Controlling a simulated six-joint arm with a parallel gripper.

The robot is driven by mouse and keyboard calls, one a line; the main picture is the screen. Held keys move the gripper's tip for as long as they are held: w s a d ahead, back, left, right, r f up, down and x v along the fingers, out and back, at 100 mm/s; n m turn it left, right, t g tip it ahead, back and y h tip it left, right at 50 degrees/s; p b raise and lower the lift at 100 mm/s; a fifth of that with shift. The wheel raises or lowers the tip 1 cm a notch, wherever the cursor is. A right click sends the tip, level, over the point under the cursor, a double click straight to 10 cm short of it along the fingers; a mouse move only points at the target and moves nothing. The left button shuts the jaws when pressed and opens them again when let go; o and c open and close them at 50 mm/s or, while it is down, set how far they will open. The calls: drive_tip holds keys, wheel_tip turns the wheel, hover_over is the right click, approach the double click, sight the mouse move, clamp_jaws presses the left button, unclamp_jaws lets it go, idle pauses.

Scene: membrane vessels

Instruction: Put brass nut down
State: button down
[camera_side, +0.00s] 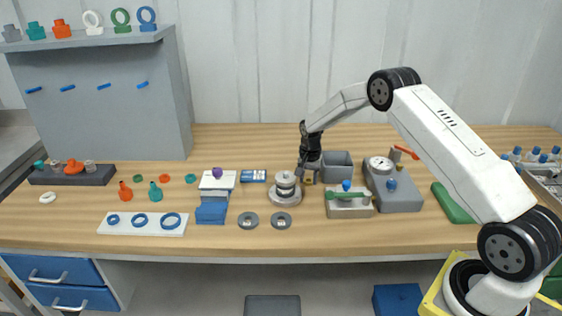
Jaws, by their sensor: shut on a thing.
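My gripper (302,167) points down in the middle of the table, just right of and above the round metal vessel (285,192) on its disc base. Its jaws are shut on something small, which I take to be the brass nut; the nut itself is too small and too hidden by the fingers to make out. I cannot tell whether the held thing touches anything below. A small brownish-yellow piece (309,193) shows just right of the vessel, below the gripper.
A block with a green bar (349,206) and a grey gauge unit (400,195) lie farther right. The front table strip is clear.

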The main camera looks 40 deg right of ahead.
drive_tip(key=shift+f, duration=0.2)
drive_tip(key=shift+c, duration=1.4)
unclamp_jaws()
wheel_tip(320, 180, up, 12)
drive_tip(key=shift+r, duration=0.1)
